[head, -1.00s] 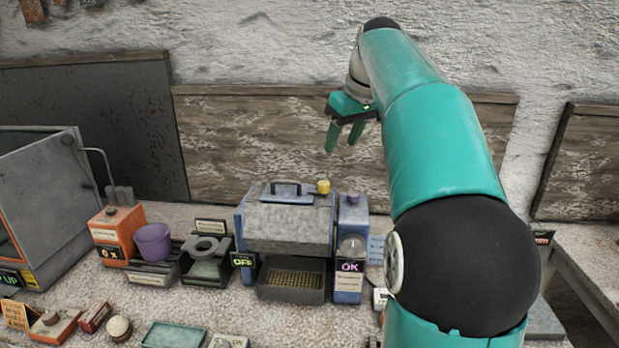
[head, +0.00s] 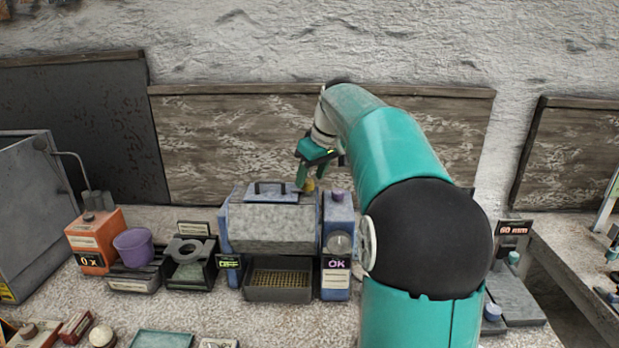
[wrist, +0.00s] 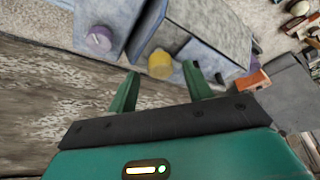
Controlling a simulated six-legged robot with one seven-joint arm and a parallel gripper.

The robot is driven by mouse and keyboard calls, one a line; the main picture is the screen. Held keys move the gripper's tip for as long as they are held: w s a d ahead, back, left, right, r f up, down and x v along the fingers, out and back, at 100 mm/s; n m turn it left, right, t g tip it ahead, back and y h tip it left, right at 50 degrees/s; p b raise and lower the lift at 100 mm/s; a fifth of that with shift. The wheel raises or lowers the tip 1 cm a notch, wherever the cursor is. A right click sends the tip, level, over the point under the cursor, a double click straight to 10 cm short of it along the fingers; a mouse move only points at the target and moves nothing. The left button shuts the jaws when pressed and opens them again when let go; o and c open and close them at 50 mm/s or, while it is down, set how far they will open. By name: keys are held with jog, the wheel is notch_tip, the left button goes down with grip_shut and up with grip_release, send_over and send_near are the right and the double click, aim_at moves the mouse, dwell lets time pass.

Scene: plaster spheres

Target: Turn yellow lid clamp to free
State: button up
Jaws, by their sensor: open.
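The yellow lid clamp (wrist: 160,64) is a small round knob on top of the grey-blue machine (head: 272,228), at its right end by the lid handle. In the head view the clamp (head: 309,186) is partly hidden behind my gripper (head: 306,178). My gripper also shows in the wrist view (wrist: 161,82), its two green fingers apart and empty. There the clamp lies just beyond the fingertips, between their lines. I see no contact with it.
A purple knob (wrist: 100,40) stands on the blue unit (head: 336,215) beside the clamp. A dark tray (head: 278,284) sits at the machine's front. An orange box (head: 94,242) and a purple cup (head: 135,247) stand to the left. A wooden board (head: 230,140) is behind.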

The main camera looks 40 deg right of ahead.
jog(key=shift+w+a+f, duration=0.15)
jog(key=shift+w+f, duration=0.2)
jog(key=shift+f, duration=0.3)
jog(key=c, duration=1)
jog(key=shift+o, duration=0.2)
